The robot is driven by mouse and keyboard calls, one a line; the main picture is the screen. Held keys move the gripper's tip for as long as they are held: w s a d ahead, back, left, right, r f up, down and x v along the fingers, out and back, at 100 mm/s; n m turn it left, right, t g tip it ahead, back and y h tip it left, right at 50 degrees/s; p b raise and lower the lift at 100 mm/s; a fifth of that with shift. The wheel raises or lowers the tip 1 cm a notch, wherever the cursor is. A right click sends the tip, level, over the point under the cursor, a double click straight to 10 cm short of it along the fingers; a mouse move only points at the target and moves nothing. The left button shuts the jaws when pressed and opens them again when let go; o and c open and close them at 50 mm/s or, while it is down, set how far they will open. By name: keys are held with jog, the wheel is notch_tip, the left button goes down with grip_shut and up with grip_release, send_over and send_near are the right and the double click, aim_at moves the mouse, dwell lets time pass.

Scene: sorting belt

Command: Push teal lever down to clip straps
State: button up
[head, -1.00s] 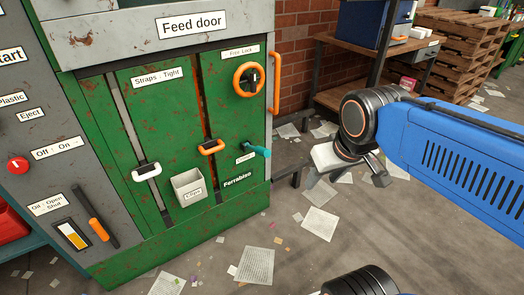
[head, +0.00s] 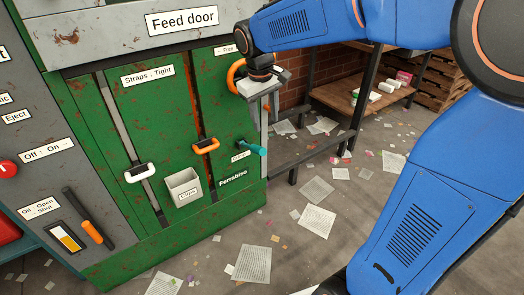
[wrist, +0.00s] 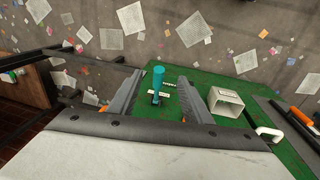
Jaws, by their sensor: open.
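The teal lever (head: 252,148) sticks out from the lower right of the green machine door (head: 125,110), beside a small label. My gripper (head: 268,95) is in front of the door's right edge, above the lever and apart from it. It partly hides the orange ring handle (head: 233,76). In the wrist view my gripper (wrist: 152,88) is open and empty, and the teal lever (wrist: 157,80) shows between its two fingers, farther off.
A small grey box (head: 182,187) is fixed low on the door. A grey panel with an orange-gripped lever (head: 91,230) stands at left. A wooden bench (head: 350,101) stands behind at right. Papers (head: 317,220) litter the open floor.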

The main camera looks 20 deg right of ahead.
send_near(261, 148)
jog(key=shift+n+g, duration=0.3)
jog(key=f, duration=0.4)
jog(key=w+d+f, duration=0.1)
jog(key=f, duration=0.6)
jog(key=shift+w+d+f, duration=0.3)
grip_shut()
